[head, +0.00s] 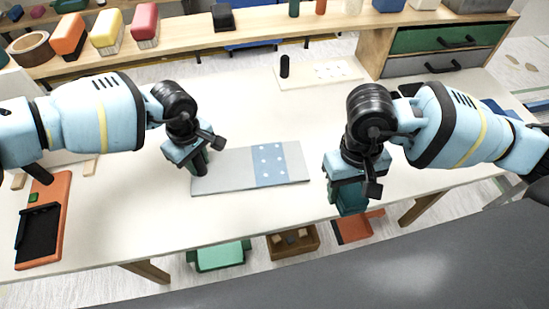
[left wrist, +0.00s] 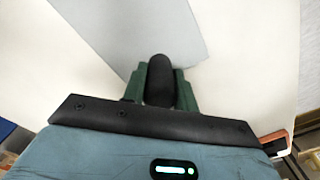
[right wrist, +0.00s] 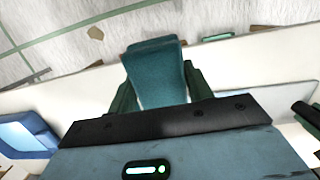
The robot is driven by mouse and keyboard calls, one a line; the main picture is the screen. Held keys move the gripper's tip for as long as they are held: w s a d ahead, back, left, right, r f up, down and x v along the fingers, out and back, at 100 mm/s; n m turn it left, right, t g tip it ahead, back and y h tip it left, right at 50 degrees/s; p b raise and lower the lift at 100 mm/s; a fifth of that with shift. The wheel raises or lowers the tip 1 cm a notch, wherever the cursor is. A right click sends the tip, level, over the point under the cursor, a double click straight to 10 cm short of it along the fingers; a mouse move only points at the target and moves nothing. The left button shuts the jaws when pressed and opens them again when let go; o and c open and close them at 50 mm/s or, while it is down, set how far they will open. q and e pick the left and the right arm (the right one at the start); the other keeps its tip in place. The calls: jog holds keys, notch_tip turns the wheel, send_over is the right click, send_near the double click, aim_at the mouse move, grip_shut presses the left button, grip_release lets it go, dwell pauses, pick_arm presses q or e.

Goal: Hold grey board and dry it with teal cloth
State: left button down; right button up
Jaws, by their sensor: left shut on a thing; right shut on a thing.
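The grey board (head: 222,174) lies flat on the table, with a blue section (head: 271,165) bearing several pale spots toward its right end. My left gripper (head: 198,164) is shut on the board's black handle (left wrist: 160,80) at the left end. The board also shows in the left wrist view (left wrist: 128,22). My right gripper (head: 348,186) is shut on the teal cloth (right wrist: 156,72), a thick block-like pad. It is held to the right of the board, near the table's front edge, apart from the board. Whether the cloth touches the table cannot be told.
A second board (head: 312,73) with an upright black handle and pale spots lies at the back. An orange tray (head: 54,215) with a black pad lies at the left. A shelf (head: 190,40) with several coloured blocks and a drawer unit (head: 447,40) stand behind.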

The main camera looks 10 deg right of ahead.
jog(key=shift+o, duration=1.2)
jog(key=c, duration=0.3)
jog(key=shift+c, duration=0.2)
jog(key=w+a+m, duration=0.5)
jog(key=a+m, duration=0.1)
jog(key=m, duration=0.4)
jog(key=w+a+r+m+t, duration=0.1)
jog(key=w+a+m, duration=0.4)
jog(key=m, duration=0.6)
jog(key=shift+w+a+r+t, duration=0.2)
jog(key=shift+w+a+t, duration=0.15)
jog(key=shift+a, duration=0.65)
